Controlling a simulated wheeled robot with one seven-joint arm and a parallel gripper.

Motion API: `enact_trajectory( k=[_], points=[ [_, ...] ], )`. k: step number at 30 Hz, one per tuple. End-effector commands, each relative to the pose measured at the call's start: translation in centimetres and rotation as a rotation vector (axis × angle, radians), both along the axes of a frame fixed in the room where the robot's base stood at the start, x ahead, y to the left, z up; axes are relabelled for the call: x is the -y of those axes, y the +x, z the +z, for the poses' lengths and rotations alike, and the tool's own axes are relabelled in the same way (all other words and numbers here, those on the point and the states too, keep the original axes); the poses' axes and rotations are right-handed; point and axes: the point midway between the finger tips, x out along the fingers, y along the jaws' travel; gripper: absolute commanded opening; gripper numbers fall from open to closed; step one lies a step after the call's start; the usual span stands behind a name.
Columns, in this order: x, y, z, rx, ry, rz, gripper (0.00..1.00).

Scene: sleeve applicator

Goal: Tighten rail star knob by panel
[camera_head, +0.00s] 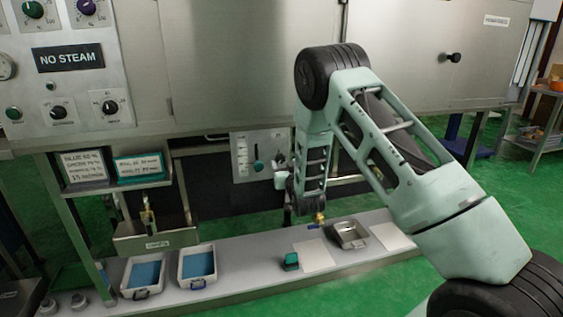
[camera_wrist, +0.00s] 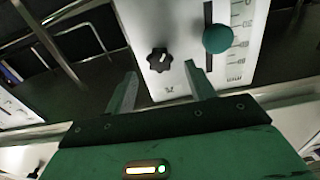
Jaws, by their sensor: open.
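The black star knob (camera_wrist: 158,60) sits on a pale panel (camera_wrist: 178,18) in the wrist view. A round teal knob (camera_wrist: 217,39) stands beside it on a slot with a printed scale. My gripper (camera_wrist: 161,84) is open, its two fingers apart on either side of the star knob's position in the picture. The knob appears just beyond the fingertips, with no visible contact. In the head view the scale panel (camera_head: 243,147) and teal knob (camera_head: 258,166) show below the steel cabinet. My arm is in front of the panel's right side, and I cannot make out the star knob there.
A grey shelf (camera_head: 225,285) below the panel holds two trays with blue contents (camera_head: 141,272) (camera_head: 198,263), a metal pan (camera_head: 348,233) and a small teal object (camera_head: 291,261). Metal bars (camera_wrist: 85,25) run left of the panel in the wrist view. The steel cabinet (camera_head: 230,60) stands above.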

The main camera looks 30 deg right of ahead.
Motion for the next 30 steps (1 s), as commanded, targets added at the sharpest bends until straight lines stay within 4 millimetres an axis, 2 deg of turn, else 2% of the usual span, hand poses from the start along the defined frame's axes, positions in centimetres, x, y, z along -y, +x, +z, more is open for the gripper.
enact_trajectory(
  k=[3, 7, 12, 19, 20, 24, 25, 30],
  points=[
    [0.6, 1.9, 0.0, 0.003, -0.001, -0.001, 0.55],
    [1.0, 3.3, 0.0, 0.001, 0.000, -0.001, 0.55],
    [1.1, 4.0, 0.0, 0.000, 0.001, 0.000, 0.55],
    [1.1, 4.0, 0.0, 0.000, 0.001, 0.000, 0.55],
    [1.1, 4.0, 0.0, 0.000, 0.001, 0.000, 0.52],
    [1.1, 4.0, 0.0, 0.000, 0.001, 0.000, 0.13],
    [1.1, 4.0, 0.0, 0.000, 0.001, 0.000, 0.10],
    [1.1, 4.0, 0.0, 0.001, 0.004, 0.000, 0.10]
  ],
)
